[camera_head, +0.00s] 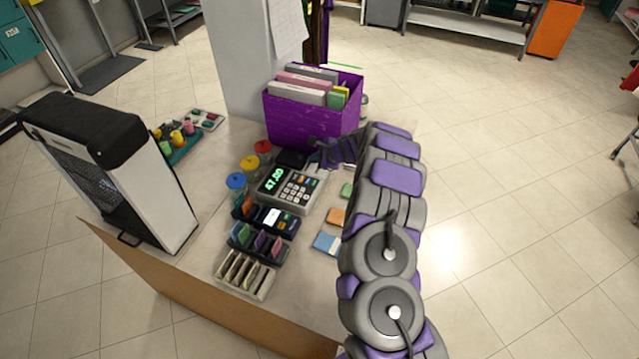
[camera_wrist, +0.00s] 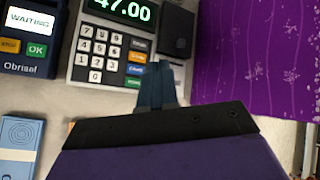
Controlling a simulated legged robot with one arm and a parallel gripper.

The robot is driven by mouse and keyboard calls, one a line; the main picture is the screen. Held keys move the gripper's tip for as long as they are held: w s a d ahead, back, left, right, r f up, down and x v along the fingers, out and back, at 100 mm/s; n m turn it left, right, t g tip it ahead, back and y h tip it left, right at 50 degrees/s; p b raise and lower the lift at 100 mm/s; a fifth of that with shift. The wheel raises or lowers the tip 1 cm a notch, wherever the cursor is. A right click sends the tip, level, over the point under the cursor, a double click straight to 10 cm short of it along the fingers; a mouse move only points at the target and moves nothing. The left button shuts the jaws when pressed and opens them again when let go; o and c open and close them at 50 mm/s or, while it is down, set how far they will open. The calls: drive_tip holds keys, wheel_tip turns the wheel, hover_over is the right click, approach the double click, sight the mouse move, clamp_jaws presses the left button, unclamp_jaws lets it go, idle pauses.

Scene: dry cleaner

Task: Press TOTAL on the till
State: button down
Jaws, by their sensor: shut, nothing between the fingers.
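The till (camera_head: 291,186) stands on the counter, a light grey box with a green display reading 47.00. It also shows in the wrist view (camera_wrist: 88,72), with white number keys and a right-hand column of coloured keys (camera_wrist: 135,70), among them blue and orange. Their small labels are too blurred to tell which is TOTAL. My gripper (camera_wrist: 157,70) is shut and empty, its fingertips at the till's right side, just right of the coloured keys. I cannot tell whether they touch anything. In the head view my gripper (camera_head: 325,155) is beside the till's far right corner.
A card terminal (camera_wrist: 32,48) showing WAITING stands left of the till. A purple box of folders (camera_head: 305,122) stands close behind my gripper. Card racks (camera_head: 258,243), round coloured pieces (camera_head: 236,181) and small pads (camera_head: 327,243) crowd the counter. A white-and-black machine (camera_head: 165,190) stands left.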

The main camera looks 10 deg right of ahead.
drive_tip(key=shift+d+f, duration=0.1)
drive_tip(key=shift+a, duration=0.2)
drive_tip(key=b, duration=0.5)
hover_over(316, 184)
wheel_tip(316, 184, down, 8)
drive_tip(key=shift+s+r, duration=0.1)
drive_tip(key=shift+a+f+b, duration=0.1)
drive_tip(key=shift+f+b, duration=0.4)
drive_tip(key=shift+f, duration=0.05)
idle(1.5)
drive_tip(key=shift+f+b, duration=0.35)
drive_tip(key=shift+b, duration=0.05)
